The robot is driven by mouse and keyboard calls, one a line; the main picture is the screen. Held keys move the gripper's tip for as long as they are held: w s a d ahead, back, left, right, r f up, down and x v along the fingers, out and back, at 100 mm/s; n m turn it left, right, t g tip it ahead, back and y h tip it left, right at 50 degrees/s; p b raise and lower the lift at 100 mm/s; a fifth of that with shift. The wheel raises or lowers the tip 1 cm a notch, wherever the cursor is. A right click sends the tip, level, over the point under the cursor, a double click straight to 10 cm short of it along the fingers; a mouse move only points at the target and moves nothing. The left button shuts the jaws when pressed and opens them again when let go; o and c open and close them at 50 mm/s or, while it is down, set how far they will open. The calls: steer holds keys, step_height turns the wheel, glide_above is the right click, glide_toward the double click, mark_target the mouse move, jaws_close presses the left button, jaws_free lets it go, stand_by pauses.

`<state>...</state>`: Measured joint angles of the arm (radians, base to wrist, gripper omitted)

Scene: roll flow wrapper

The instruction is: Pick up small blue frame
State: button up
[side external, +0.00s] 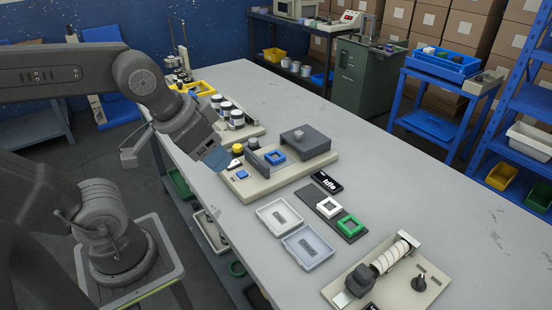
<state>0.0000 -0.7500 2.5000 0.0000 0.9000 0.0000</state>
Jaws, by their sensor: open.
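A small blue square frame (275,156) lies flat on the beige base of a machine (246,194), just in front of a dark grey block. Its open middle shows. My gripper (214,156) is above the left edge of this machine, to the left of the blue frame and apart from it. It points down and to the right. It is open, and nothing shows between its fingers, though the arm partly hides them.
A dark strip (336,217) holds a white frame (329,206) and a green frame (349,226). Two shallow trays (279,217) (307,247) lie left of it. A black display (327,182) reads "Idle". Several jars (236,119) stand behind the machine.

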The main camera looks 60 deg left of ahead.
steer(key=o, duration=0.6)
steer(key=n+g, duration=0.6)
steer(key=n, duration=1.2)
glide_above(275, 157)
step_height(275, 157, down, 13)
step_height(275, 157, down, 13)
steer(key=shift+f, duration=0.2)
